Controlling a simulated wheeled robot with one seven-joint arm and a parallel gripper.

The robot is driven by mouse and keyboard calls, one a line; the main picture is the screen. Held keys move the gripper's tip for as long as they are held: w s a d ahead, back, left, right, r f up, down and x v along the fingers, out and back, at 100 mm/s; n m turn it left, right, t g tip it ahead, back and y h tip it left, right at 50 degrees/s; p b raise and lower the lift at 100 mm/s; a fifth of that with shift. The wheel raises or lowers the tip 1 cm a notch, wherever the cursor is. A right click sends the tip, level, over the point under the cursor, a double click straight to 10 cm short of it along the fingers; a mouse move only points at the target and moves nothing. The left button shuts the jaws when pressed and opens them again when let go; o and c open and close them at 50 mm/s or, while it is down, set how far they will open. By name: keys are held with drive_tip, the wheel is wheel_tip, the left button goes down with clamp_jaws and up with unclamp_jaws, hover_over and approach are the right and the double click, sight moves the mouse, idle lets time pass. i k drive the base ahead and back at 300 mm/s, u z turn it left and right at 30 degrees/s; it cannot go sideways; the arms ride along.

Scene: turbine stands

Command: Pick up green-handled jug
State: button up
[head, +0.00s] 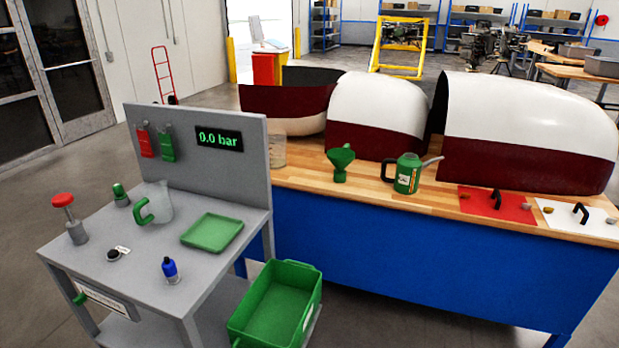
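The green-handled jug (156,203) is a clear, pale jug with a green handle on its left side. It stands upright on the grey cart (225,202), behind and left of the green tray (212,232). My gripper is not in the head view.
On the cart are a red-topped device (70,215), a small green-topped item (121,195), a black round part (114,254) and a blue bottle (170,269). The workbench (400,200) holds a green funnel (341,163) and a green can (407,174). A green crate (275,310) sits low in front.

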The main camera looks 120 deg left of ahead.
sight(156, 196)
drive_tip(key=u, duration=6)
drive_tip(key=i, duration=1.2)
drive_tip(key=u, duration=0.5)
drive_tip(key=i, duration=1.15)
drive_tip(key=z, duration=1.3)
drive_tip(key=i, duration=0.6)
drive_tip(key=z, duration=0.7)
